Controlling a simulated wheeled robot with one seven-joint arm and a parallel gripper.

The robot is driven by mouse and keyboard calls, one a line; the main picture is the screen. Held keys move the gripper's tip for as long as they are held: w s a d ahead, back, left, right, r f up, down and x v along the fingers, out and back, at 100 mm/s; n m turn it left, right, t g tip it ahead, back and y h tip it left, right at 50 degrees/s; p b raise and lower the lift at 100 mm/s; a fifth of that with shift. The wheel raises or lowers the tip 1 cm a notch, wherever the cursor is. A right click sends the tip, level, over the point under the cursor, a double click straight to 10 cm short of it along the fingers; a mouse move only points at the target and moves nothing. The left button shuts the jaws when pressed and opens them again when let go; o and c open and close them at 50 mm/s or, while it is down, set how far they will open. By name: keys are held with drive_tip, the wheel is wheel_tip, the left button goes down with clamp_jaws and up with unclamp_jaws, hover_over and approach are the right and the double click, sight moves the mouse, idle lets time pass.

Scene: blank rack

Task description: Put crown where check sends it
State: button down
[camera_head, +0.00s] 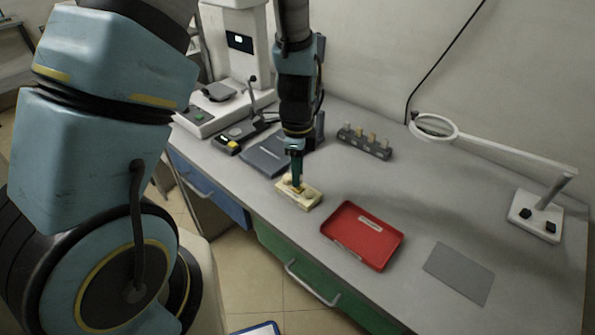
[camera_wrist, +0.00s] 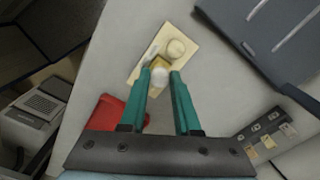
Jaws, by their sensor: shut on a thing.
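My gripper (camera_head: 297,186) reaches down over a beige plate (camera_head: 311,201) near the table's front edge. In the wrist view its two teal fingers (camera_wrist: 165,78) are shut on a small whitish rounded piece, which I take as the crown (camera_wrist: 160,79). The crown is just above or on a small gold block (camera_wrist: 157,62); I cannot tell whether they touch. The beige plate (camera_wrist: 190,33) also carries a round cream disc (camera_wrist: 176,47) and a slim white piece (camera_wrist: 150,52). In the head view the fingers mostly hide the crown.
A red tray (camera_head: 335,238) lies right of the plate, with a grey mat (camera_head: 458,272) beyond. A rack of blanks (camera_head: 365,142), a dark blue-grey tray (camera_head: 262,160) and a small black device (camera_head: 232,140) are behind. A magnifier lamp (camera_head: 537,216) stands at right.

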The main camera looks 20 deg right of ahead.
drive_tip(key=shift+f+b, duration=0.75)
drive_tip(key=shift+f, duration=0.35)
drive_tip(key=c, duration=0.5)
unclamp_jaws()
drive_tip(key=shift+c, duration=0.2)
drive_tip(key=shift+r, duration=0.1)
wheel_tip(320, 180, up, 11)
drive_tip(key=b, duration=0.2)
drive_tip(key=w+a+r+n+t, duration=0.1)
drive_tip(key=a+r+n, duration=0.2)
drive_tip(key=a+n, duration=2)
drive_tip(key=shift+a+t, duration=0.3)
drive_tip(key=shift+a, duration=0.75)
